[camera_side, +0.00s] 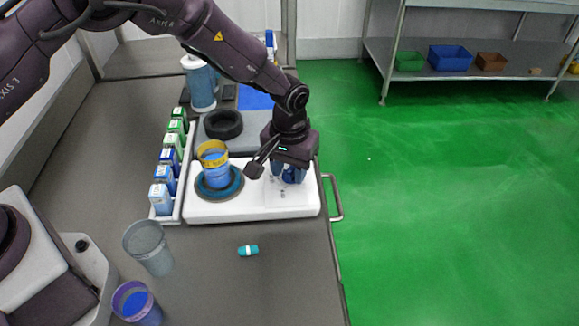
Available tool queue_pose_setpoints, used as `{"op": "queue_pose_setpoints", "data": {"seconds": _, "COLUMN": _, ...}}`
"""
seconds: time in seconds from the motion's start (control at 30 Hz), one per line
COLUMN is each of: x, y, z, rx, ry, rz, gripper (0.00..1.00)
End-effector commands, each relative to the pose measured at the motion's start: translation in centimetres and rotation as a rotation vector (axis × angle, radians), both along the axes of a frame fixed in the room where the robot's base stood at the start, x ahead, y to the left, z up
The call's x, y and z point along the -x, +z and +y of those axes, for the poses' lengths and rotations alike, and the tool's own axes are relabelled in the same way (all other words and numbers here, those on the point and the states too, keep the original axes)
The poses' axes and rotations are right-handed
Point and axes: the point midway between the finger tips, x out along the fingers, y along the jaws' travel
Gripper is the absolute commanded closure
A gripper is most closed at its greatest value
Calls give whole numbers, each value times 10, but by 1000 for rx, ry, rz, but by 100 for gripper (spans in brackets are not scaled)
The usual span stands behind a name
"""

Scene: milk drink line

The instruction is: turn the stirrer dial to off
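The stirrer is a white flat unit (240,207) on the bench. A dark round plate with a blue ring (221,192) sits on its left part, and a blue cup with a yellow rim (215,170) stands on that plate. My gripper (288,177) points down over the right part of the stirrer, above a pale panel with small marks (284,198). Its blue fingers are small and partly covered by the dark gripper body, so their opening is unclear. I cannot make out the dial; it may be hidden by the gripper.
A white rack (179,200) of blue and green cartons stands left of the stirrer. A grey cup (149,247), a purple-rimmed cup (136,302) and a small teal item (248,250) are in front. A black ring (223,124) lies behind. A rail handle (335,198) edges the bench.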

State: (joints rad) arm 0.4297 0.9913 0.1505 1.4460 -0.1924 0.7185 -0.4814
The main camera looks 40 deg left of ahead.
Motion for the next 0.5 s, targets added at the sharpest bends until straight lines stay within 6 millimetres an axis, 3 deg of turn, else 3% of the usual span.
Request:
{"op": "queue_pose_setpoints", "data": {"seconds": 0.27, "x": 0, "y": 6, "z": 0, "rx": 1, "ry": -2, "rz": -1, "gripper": 61}}
{"op": "queue_pose_setpoints", "data": {"seconds": 0.5, "x": -1, "y": 50, "z": -1, "rx": 2, "ry": -4, "rz": -5, "gripper": 61}}
